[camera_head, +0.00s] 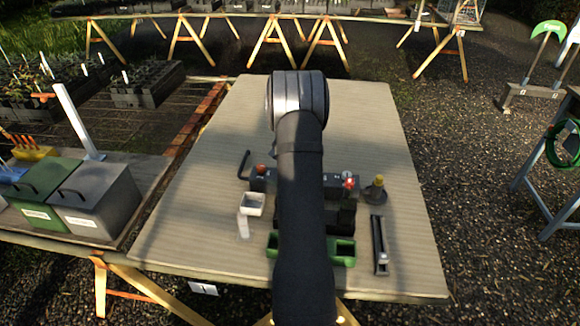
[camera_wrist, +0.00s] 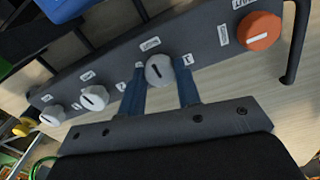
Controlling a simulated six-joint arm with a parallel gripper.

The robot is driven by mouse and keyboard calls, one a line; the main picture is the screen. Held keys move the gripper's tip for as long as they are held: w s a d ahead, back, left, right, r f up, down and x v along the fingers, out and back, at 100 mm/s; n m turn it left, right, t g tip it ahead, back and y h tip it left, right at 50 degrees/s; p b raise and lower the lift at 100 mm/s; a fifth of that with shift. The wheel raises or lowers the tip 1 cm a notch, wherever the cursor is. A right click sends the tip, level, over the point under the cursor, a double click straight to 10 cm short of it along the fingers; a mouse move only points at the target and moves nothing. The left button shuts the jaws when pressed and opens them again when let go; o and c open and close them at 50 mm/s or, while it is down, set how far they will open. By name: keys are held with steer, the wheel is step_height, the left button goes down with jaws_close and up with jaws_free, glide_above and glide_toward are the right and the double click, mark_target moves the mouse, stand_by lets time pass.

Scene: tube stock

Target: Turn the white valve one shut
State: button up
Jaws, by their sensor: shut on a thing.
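A dark grey valve panel (camera_wrist: 120,62) crosses the wrist view at a slant, carrying a row of knobs with small white labels. My gripper (camera_wrist: 160,84) has its two blue fingers on either side of a pale grey-white knob (camera_wrist: 158,70) near the middle and is shut on it. That knob has a dark slot on its face. Two whiter knobs, one nearer (camera_wrist: 95,98) and one farther (camera_wrist: 52,115), sit to its left, each with a dark slot. In the head view my arm hides the gripper and the middle of the panel (camera_head: 262,183).
An orange knob (camera_wrist: 259,30) sits at the panel's right end in the wrist view, beside a dark handle (camera_wrist: 296,45). In the head view, a green tray (camera_head: 342,250), a white cup (camera_head: 252,204) and a yellow-topped piece (camera_head: 377,188) surround the panel. The far tabletop (camera_head: 220,125) is clear.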

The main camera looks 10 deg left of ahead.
steer(key=shift+w+r, duration=0.1)
stand_by(0.4)
steer(key=o, duration=1)
steer(key=shift+c, duration=0.2)
step_height(320, 180, up, 17)
steer(key=shift+r, duration=0.2)
steer(key=shift+f, duration=0.1)
step_height(320, 180, down, 17)
steer(key=shift+f, duration=0.2)
steer(key=shift+r, duration=0.15)
